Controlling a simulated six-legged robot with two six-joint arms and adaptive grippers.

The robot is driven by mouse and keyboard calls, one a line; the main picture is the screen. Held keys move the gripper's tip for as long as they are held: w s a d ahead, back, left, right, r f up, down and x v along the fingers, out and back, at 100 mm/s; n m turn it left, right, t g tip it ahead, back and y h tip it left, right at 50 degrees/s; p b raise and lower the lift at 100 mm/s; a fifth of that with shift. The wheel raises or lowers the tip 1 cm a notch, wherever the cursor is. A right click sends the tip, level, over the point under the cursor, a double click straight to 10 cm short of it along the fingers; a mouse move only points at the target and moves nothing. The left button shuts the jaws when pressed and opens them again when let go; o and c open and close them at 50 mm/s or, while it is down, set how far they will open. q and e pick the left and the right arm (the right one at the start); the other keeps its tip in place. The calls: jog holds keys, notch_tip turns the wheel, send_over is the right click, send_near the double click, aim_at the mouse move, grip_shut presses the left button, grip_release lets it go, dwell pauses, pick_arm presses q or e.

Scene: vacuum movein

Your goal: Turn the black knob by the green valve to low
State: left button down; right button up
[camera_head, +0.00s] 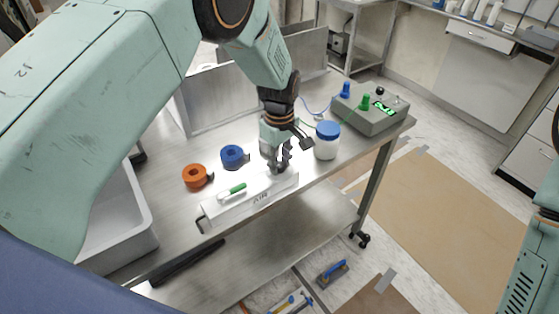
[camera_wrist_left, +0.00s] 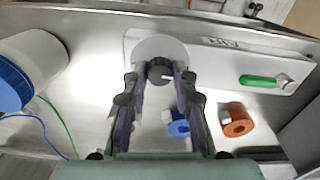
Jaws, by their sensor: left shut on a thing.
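A white panel (camera_head: 225,213) marked AIR lies on the steel table. The green valve handle (camera_head: 232,190) is at its left end; it also shows in the left wrist view (camera_wrist_left: 258,81). The black knob (camera_wrist_left: 161,70) with a white mark sits on a round grey dial (camera_wrist_left: 160,46) at the other end. My left gripper (camera_head: 278,165) points down over that end, its fingers (camera_wrist_left: 160,82) on both sides of the knob and shut on it. The low marking cannot be read.
A blue roll (camera_head: 232,155) and an orange roll (camera_head: 195,176) lie behind the panel. A white jar with a blue lid (camera_head: 327,139) stands close right of my left gripper. A grey box (camera_head: 372,112) with blue and green fittings is farther right. A white tray (camera_head: 125,220) is left.

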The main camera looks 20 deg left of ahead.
aim_at(279, 165)
pick_arm(q)
jog(key=shift+s+f+n, duration=0.1)
jog(key=shift+f+n, duration=0.05)
jog(key=shift+n, duration=0.35)
jog(key=c, duration=1.1)
grip_release()
jog(key=shift+o, duration=0.2)
jog(key=shift+r, duration=0.2)
notch_tip(279, 165, up, 12)
jog(key=shift+f, duration=0.15)
